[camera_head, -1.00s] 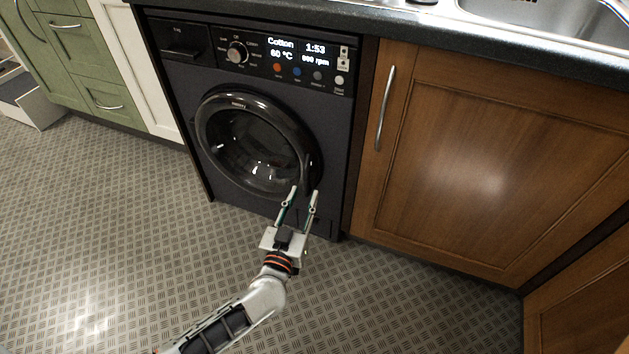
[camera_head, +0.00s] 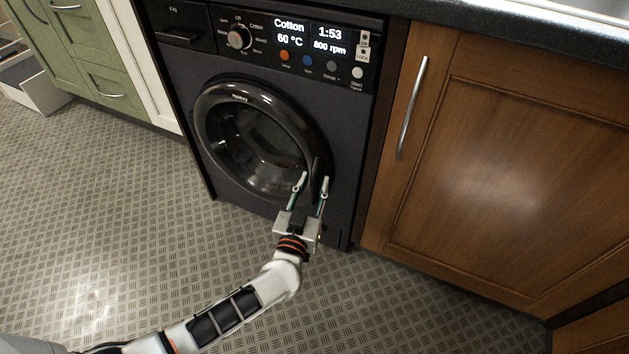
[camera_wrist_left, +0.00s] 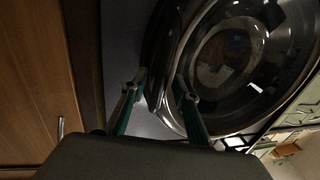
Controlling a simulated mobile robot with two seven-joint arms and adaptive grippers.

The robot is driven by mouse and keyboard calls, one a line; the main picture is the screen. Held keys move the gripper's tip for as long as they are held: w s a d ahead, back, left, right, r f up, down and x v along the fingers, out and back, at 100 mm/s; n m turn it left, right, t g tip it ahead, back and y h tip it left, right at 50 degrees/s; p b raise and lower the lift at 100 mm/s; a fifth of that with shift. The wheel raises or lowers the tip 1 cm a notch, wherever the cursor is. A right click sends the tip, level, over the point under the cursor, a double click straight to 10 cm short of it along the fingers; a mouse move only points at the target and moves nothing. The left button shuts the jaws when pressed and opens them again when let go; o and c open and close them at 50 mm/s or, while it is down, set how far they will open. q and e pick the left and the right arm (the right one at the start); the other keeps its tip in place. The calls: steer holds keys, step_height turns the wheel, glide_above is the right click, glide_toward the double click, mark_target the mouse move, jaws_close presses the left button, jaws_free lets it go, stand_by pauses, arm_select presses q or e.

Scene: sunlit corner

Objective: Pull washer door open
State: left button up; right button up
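The dark washer (camera_head: 345,135) stands under the counter with its round door (camera_head: 222,92) looking shut. The door has a glossy black rim and a dark glass window. My left gripper (camera_head: 315,178) is open at the lower right edge of the door, its two fingers apart and pointing at the rim. In the left wrist view, the door's rim (camera_wrist_left: 165,75) lies ahead of and between the open fingers (camera_wrist_left: 160,85). I cannot tell whether either finger touches it. My right gripper is not in view.
A brown wooden cabinet (camera_head: 500,170) with a metal handle (camera_head: 412,108) stands right of the washer. Green drawers (camera_head: 85,50) and an open white drawer (camera_head: 38,88) are at the left. The patterned metal floor (camera_head: 100,220) before the washer is clear.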

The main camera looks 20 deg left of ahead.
arm_select(q)
steer(key=shift+r, duration=0.1)
jaws_close()
steer(key=shift+s, duration=0.15)
